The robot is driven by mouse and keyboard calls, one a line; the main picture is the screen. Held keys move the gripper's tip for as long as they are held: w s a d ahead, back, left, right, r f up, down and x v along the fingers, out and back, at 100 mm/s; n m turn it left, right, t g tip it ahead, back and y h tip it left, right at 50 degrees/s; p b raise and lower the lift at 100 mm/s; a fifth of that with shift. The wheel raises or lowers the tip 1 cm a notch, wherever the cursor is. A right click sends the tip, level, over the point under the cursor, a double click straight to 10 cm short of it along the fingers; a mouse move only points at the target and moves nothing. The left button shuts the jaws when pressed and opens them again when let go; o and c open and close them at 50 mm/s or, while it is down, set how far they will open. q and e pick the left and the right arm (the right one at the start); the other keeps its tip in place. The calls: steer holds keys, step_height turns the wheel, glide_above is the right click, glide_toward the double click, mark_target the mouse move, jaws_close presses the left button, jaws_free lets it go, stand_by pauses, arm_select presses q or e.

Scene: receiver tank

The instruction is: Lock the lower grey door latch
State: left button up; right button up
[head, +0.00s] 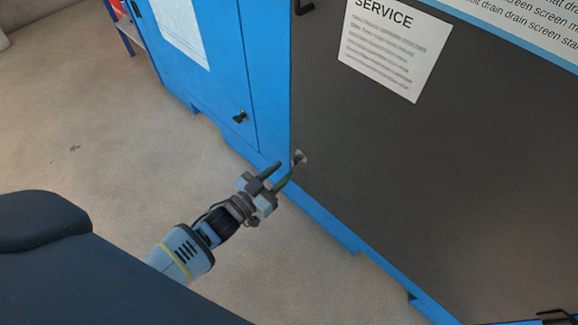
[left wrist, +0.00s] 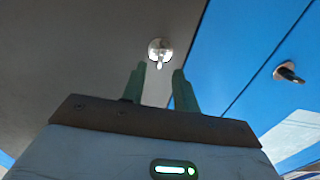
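The lower grey door latch (head: 300,157) is a small silver round fitting near the left edge of the dark grey door (head: 400,190). In the left wrist view the latch (left wrist: 160,48) has a short handle that points down in the picture. My left gripper (head: 284,174) has green fingers and is open and empty, just in front of the latch. In the left wrist view the gripper (left wrist: 160,72) has its two fingertips apart, with the handle seen in the gap between them. I cannot tell whether they touch it. My right gripper is not in view.
A blue door to the left carries a black latch (head: 240,117), also in the left wrist view (left wrist: 289,72). A dark handle (head: 303,6) sits higher on the grey door's edge. A service notice (head: 393,50) is on the grey door. The floor (head: 110,130) at left is clear.

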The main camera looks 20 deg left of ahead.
mark_target(292, 163)
arm_select(q)
steer(key=shift+b+x, duration=0.45)
steer(key=shift+x, duration=1.25)
jaws_close()
